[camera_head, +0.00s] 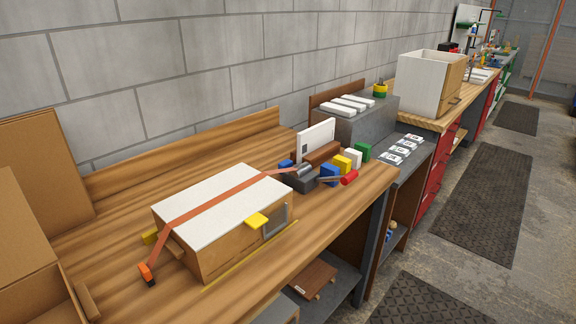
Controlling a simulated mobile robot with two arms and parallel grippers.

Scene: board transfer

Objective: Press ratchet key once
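A wooden box with a white top (222,193) sits on the workbench. An orange strap (215,204) runs across its top, from an orange end piece (148,270) at the front left to a dark ratchet block (298,180) with a silver cylinder at the right. A lever with a red grip (348,178) sticks out to the right of this block. Blue, yellow, white and green blocks stand close by; I cannot tell which part is the ratchet key. A yellow tab (256,219) and a grey handle (276,220) are on the box's front. Neither of my grippers is in view.
A white panel (316,139) stands behind the ratchet. Cardboard boxes (40,165) fill the bench's left end. A grey cabinet (352,123) with white slabs and an open white-and-wood box (430,83) stand farther right. The floor with dark mats (478,205) is clear.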

